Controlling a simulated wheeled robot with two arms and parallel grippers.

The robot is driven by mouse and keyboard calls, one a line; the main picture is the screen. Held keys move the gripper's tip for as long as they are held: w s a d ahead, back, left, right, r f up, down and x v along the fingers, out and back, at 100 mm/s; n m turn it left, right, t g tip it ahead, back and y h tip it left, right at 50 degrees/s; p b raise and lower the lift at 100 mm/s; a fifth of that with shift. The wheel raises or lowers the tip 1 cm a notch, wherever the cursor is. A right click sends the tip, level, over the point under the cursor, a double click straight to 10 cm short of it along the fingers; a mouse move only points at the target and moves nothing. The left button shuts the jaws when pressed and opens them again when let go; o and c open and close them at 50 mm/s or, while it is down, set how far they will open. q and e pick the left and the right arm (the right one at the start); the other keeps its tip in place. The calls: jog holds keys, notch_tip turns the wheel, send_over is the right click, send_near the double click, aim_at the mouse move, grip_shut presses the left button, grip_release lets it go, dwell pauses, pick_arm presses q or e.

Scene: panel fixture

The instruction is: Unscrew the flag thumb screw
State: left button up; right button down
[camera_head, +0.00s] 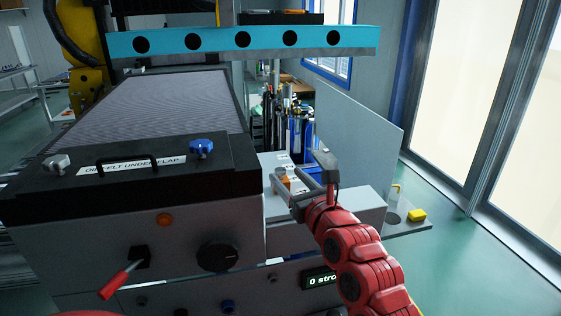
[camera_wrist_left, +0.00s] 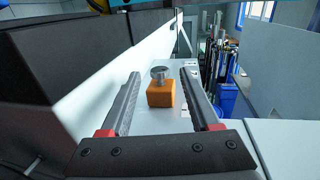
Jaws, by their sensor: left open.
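A round silver knurled knob (camera_wrist_left: 160,73) sits on top of an orange block (camera_wrist_left: 161,94) on the white ledge beside the machine. In the head view the orange block (camera_head: 285,182) is partly hidden by my left gripper (camera_head: 288,174). The left gripper is open, its fingers on either side of the block in the wrist view (camera_wrist_left: 160,78), with clear gaps. Whether the fingers are level with the knob is hard to tell. On the black panel (camera_head: 205,178) are a blue lobed knob (camera_head: 201,147) and a silver lobed knob (camera_head: 56,164). Which part is the flag thumb screw is unclear. My right gripper is not in view.
The machine's side wall (camera_wrist_left: 95,85) stands close to the left finger. A pale upright panel (camera_head: 358,132) stands right of the ledge. A red-handled lever (camera_head: 120,281) sticks out in front.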

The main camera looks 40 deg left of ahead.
aim_at(283, 172)
pick_arm(q)
jog(key=shift+p+x, duration=0.5)
jog(key=shift+x, duration=1.75)
grip_shut()
